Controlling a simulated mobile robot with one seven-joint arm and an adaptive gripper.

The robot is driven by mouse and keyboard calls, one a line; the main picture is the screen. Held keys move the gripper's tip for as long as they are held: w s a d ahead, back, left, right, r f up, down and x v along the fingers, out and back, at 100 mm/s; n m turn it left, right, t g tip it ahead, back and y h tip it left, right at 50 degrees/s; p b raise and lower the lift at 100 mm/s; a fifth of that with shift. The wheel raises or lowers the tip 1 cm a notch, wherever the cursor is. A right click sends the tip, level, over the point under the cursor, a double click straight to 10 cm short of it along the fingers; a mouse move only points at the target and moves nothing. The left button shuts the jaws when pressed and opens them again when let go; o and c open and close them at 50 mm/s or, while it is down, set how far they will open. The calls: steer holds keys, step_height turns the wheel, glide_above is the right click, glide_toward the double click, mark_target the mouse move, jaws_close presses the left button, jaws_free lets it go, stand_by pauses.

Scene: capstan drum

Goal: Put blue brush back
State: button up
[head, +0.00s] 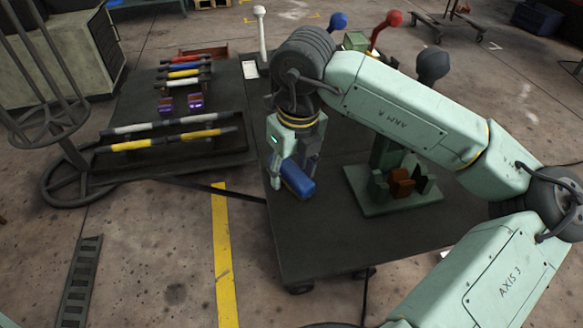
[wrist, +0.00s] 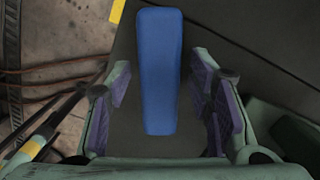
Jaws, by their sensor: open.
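The blue brush (head: 298,180), a long blue block with rounded edges, is at the left part of the dark cart top (head: 330,245). In the wrist view the blue brush (wrist: 159,70) runs lengthwise between the fingers of my gripper (wrist: 163,88). Dark gaps show on both sides of it, so the fingers do not touch it. In the head view my gripper (head: 291,172) points down over the brush and is open. It partly hides the brush's far end. I cannot tell whether the brush has bristles.
A dark low platform (head: 205,115) at the left carries red, blue, yellow and white bars and two purple pieces (head: 195,102). A pale green fixture (head: 375,205) with an orange-brown block (head: 401,182) stands right of my gripper. Levers with white, blue and red knobs rise behind.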

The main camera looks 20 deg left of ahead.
mark_target(296, 174)
step_height(296, 174, up, 12)
steer(key=d+b, duration=0.1)
steer(key=shift+s, duration=0.4)
steer(key=shift+d, duration=0.15)
